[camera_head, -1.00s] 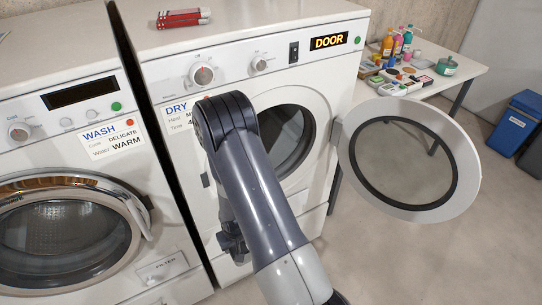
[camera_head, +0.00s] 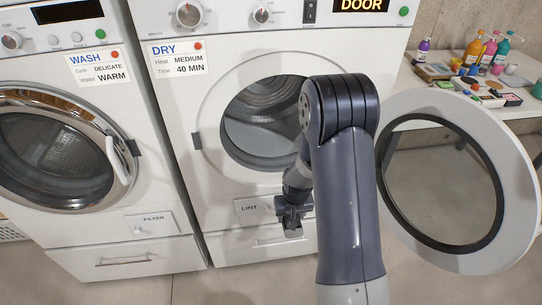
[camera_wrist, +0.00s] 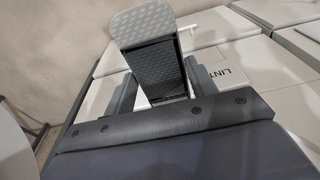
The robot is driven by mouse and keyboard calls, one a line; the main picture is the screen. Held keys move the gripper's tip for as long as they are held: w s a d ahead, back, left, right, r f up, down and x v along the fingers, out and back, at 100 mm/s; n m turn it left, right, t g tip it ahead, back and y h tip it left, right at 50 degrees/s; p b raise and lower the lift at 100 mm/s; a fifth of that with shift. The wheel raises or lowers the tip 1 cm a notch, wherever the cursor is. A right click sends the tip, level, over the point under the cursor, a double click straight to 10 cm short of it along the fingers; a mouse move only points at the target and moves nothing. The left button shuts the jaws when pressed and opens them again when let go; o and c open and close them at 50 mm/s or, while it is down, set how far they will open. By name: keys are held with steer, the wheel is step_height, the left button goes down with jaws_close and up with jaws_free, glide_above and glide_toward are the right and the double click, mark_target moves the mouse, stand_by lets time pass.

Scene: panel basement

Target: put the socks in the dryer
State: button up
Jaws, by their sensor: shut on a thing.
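The dryer (camera_head: 185,105) stands in the middle of the head view, labelled DRY. Its round door (camera_head: 507,170) is swung wide open to the right. The drum opening (camera_head: 265,130) shows a grey inside, partly covered by my arm; I see nothing lying in it. My gripper (camera_head: 292,222) is low in front of the dryer, below the opening and beside the LINT panel.
A washer (camera_head: 60,215) with its door shut stands left of the dryer. A table (camera_head: 520,108) with bottles and small items is at the back right. The open dryer door takes up the right side. Bare floor (camera_head: 235,285) lies in front.

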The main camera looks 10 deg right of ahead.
mark_target(289, 217)
steer(key=shift+w+f+b, duration=0.5)
steer(key=shift+f+b, duration=0.35)
steer(key=shift+b, duration=1.65)
steer(key=shift+w+f+b, duration=0.45)
steer(key=shift+f+b, duration=0.4)
steer(key=shift+b, duration=1.65)
steer(key=b, duration=0.5)
steer(key=shift+f, duration=0.3)
steer(key=b, duration=0.3)
steer(key=shift+f, duration=0.2)
